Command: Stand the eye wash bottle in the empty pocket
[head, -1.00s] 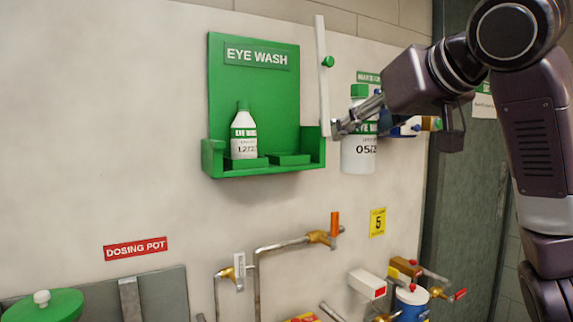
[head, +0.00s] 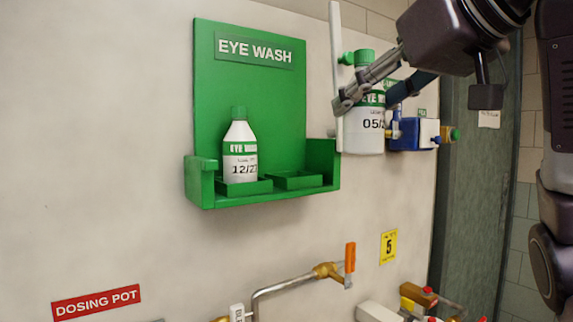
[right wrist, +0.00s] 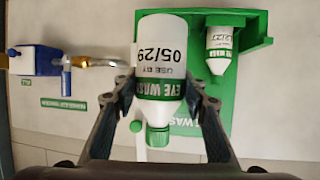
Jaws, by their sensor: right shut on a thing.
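The eye wash bottle (head: 372,135), white with a green cap and marked 05/29 in the right wrist view (right wrist: 162,45), hangs about upright in my right gripper (head: 370,100). The fingers are closed on either side of its upper body. It is to the right of the green eye wash holder (head: 250,100), with its base a little above the tray. The holder's right pocket (head: 298,181) is empty. Another eye wash bottle (head: 239,150) stands in the left pocket. My left gripper is not in view.
A thin white upright panel (head: 337,75) with a green knob stands at the holder's right side, close to the held bottle. A blue box (head: 410,135) is on the wall to the right. Pipes with an orange-handled valve (head: 350,262) are below.

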